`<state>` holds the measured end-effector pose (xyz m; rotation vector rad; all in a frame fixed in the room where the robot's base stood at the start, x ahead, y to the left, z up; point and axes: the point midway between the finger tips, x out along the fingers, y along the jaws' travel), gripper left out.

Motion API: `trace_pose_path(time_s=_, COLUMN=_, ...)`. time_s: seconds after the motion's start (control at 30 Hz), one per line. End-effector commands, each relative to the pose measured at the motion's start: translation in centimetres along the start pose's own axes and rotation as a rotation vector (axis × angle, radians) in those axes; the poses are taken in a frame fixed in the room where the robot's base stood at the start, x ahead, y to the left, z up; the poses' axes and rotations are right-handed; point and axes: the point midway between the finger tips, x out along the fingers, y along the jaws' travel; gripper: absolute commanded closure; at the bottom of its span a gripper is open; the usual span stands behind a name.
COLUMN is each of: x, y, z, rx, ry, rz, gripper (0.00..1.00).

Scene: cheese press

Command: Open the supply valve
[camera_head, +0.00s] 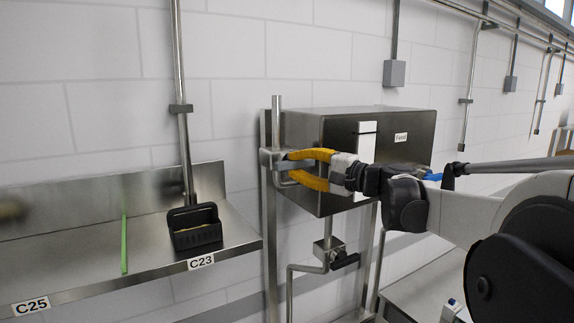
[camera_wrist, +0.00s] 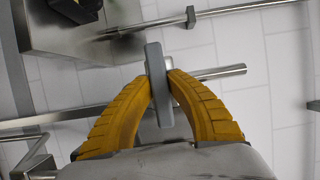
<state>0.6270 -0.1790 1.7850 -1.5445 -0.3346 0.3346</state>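My gripper (camera_head: 292,170) has two yellow fingers closed from above and below on a flat grey bar, which is also between the fingertips in the wrist view (camera_wrist: 158,85). The grey bar (camera_head: 283,165) lies roughly level beside a metal block on a vertical steel pipe (camera_head: 277,112), left of a steel box (camera_head: 375,135). Below the box, a pipe carries a fitting with a black handle (camera_head: 345,261). No label I can read marks either as the supply valve. My fingers partly cover the bar's join to the pipe.
The steel box has a white strip and a small label on its front. A steel shelf (camera_head: 100,265) stands at left, with a black caddy (camera_head: 194,228) and a green strip (camera_head: 124,240). Pipes run up the wall. A low surface (camera_head: 425,285) lies beneath my arm.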

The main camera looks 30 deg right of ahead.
Motion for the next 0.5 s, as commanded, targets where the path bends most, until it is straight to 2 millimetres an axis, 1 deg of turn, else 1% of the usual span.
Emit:
trace_pose_path(time_s=0.27, x=0.00, y=-0.04, z=-0.01, rx=-0.006, ry=0.000, rz=0.002, gripper=1.00)
trace_pose_path(time_s=0.5, x=0.02, y=-0.11, z=-0.01, rx=-0.072, ry=0.000, rz=0.029, gripper=1.00)
